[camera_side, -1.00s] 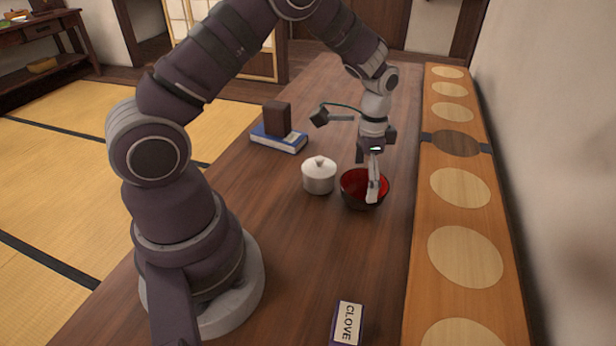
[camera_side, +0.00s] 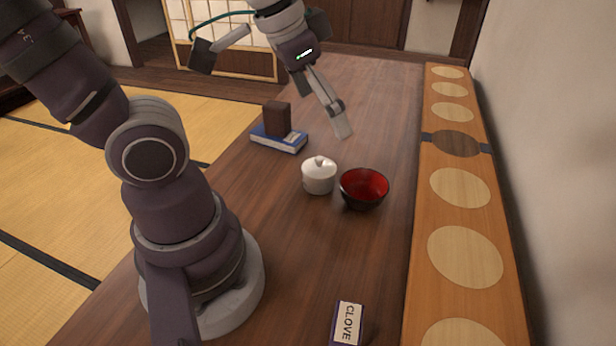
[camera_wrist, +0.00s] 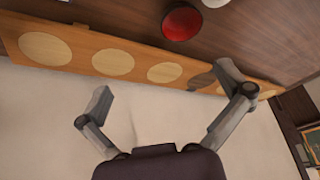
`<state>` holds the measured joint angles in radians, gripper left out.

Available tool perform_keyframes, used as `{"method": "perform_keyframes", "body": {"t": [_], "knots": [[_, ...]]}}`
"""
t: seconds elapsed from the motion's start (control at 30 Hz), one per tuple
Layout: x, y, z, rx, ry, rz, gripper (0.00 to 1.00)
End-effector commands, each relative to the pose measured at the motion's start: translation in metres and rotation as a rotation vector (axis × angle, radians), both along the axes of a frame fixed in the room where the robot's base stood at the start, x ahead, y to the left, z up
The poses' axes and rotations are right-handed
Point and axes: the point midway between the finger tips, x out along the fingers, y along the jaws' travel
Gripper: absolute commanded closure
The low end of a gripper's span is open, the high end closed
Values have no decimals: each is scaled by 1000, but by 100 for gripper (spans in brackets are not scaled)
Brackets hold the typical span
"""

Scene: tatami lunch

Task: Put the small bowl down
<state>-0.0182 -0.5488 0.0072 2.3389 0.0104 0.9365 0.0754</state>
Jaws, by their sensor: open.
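The small bowl (camera_side: 364,188), dark outside and red inside, stands upright on the wooden table, just right of a white lidded pot. It also shows at the top of the wrist view (camera_wrist: 182,22). My gripper (camera_side: 342,128) is raised above the table, behind and clear of the bowl in the side view. In the wrist view my gripper (camera_wrist: 172,100) has its two fingers wide apart with nothing between them.
The white lidded pot (camera_side: 319,176) is close beside the bowl. A blue book (camera_side: 279,139) with a dark brown block (camera_side: 277,118) on it lies further back. A clove box (camera_side: 347,325) is at the front. A wooden board with round pale inlays (camera_side: 478,215) runs along the right edge.

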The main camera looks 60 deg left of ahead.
Motion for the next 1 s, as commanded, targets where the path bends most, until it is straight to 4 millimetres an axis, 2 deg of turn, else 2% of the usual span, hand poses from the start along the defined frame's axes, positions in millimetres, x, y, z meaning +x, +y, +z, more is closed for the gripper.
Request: {"method": "perform_keyframes", "body": {"t": [0.1, 0.2, 0.63, 0.77, 1.0], "knots": [[-16, -2, -4, -20, -62, 41, 0], [-20, -3, -6, -27, -77, 55, 0], [-17, -3, -7, -17, -55, 28, 0], [0, -6, -20, 69, 78, -145, 0], [39, -15, -76, 440, 423, -630, 0]]}}
